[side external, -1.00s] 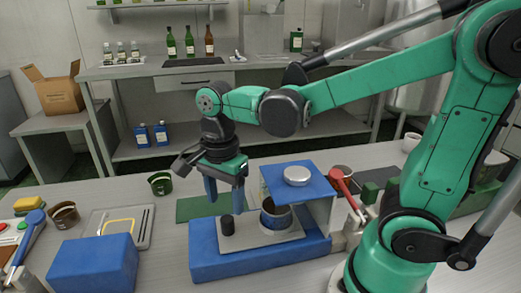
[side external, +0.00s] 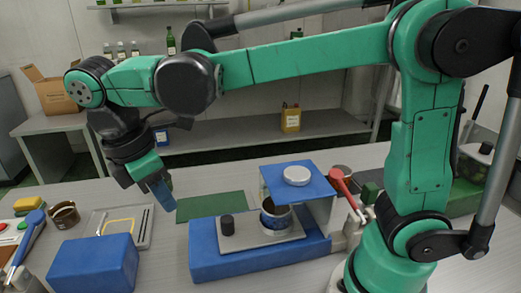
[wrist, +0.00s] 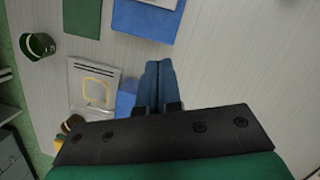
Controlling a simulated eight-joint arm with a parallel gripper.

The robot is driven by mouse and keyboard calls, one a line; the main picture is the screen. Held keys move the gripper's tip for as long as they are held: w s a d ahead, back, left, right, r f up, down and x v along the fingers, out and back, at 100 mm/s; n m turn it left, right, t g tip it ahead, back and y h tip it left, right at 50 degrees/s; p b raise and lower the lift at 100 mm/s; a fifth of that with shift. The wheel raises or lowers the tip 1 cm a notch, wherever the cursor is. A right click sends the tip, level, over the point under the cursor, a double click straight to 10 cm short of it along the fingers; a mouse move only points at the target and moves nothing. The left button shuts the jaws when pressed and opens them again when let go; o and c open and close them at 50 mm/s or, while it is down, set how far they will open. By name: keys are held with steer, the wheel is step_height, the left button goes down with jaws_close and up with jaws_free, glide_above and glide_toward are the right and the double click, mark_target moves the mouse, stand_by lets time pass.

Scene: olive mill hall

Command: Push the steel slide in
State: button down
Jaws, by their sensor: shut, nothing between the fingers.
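The steel slide (side external: 258,240) is a flat grey plate on a blue base (side external: 235,264). A black knob (side external: 227,225) stands at its left end. An open tin (side external: 275,217) sits on the slide, partly under the blue top (side external: 290,182) of the press, which hides its upper right part. My gripper (side external: 165,201) is shut and empty. It hangs tilted, to the left of the knob and apart from it. In the wrist view its blue fingers (wrist: 155,68) are together, with part of the blue base (wrist: 148,18) near the top.
A blue block (side external: 95,264) stands at front left, near a grey tray (side external: 143,228) and a brown cup (side external: 64,215). A green mat (side external: 212,205) lies behind the base. A red-handled lever (side external: 342,182) is at the right. A green cup (wrist: 38,46) shows in the wrist view.

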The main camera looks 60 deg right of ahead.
mark_target(242, 234)
steer(key=x, duration=0.9)
steer(key=shift+d+f, duration=0.1)
steer(key=shift+f, duration=0.3)
steer(key=shift+s+d+f, duration=0.1)
steer(key=shift+s+d, duration=0.1)
steer(key=shift+d, duration=0.4)
steer(key=shift+s+d, duration=0.15)
steer(key=shift+d, duration=0.45)
steer(key=shift+s+d, duration=0.25)
steer(key=shift+d, duration=0.5)
steer(key=shift+s+d, duration=1.5)
